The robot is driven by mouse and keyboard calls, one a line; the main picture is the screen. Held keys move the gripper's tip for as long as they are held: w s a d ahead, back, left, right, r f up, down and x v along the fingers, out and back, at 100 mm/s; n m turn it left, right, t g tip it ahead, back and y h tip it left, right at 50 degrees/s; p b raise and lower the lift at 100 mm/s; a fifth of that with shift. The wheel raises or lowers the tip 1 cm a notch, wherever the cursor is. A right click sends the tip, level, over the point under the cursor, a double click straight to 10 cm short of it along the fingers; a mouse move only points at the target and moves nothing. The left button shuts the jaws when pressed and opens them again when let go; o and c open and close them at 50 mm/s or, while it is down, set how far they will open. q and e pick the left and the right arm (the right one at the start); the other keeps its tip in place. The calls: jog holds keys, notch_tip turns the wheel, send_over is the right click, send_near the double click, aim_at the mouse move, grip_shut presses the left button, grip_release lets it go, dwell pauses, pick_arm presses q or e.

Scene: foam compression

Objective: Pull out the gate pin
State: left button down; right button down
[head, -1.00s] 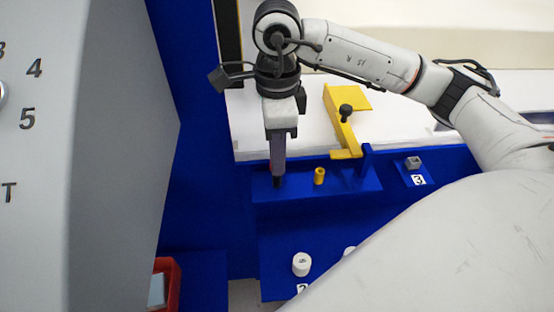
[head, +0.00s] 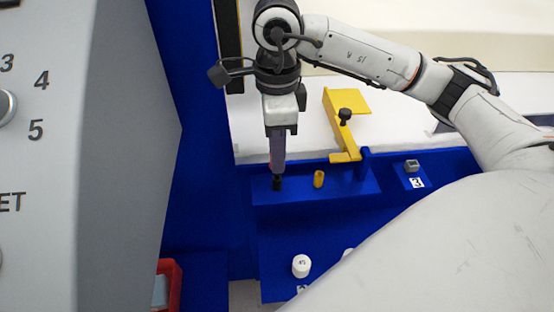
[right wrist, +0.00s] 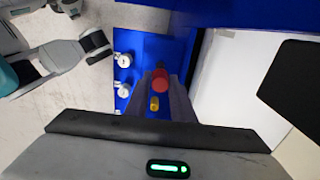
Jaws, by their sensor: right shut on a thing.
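My right gripper (head: 277,176) points down at the left end of the blue ledge (head: 345,182). It is shut on a red round-headed piece (right wrist: 160,79), which looks like the gate pin. The red head sits between the fingertips in the right wrist view; the fingers hide it in the head view. A short yellow peg (head: 319,179) stands on the ledge just right of the gripper, apart from it. A yellow gate arm (head: 342,132) with a black knob (head: 345,114) lies behind the ledge. My left gripper is not in view.
A grey panel (head: 120,150) with numbers fills the left side. A red bin (head: 171,280) stands low at the left. A white knob (head: 300,266) sits on the lower blue shelf. A small grey block (head: 412,165) is by the label 3.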

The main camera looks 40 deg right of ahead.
jog(key=shift+r+p, duration=1.35)
jog(key=shift+r, duration=0.6)
jog(key=shift+r+p, duration=0.35)
jog(key=shift+r, duration=0.25)
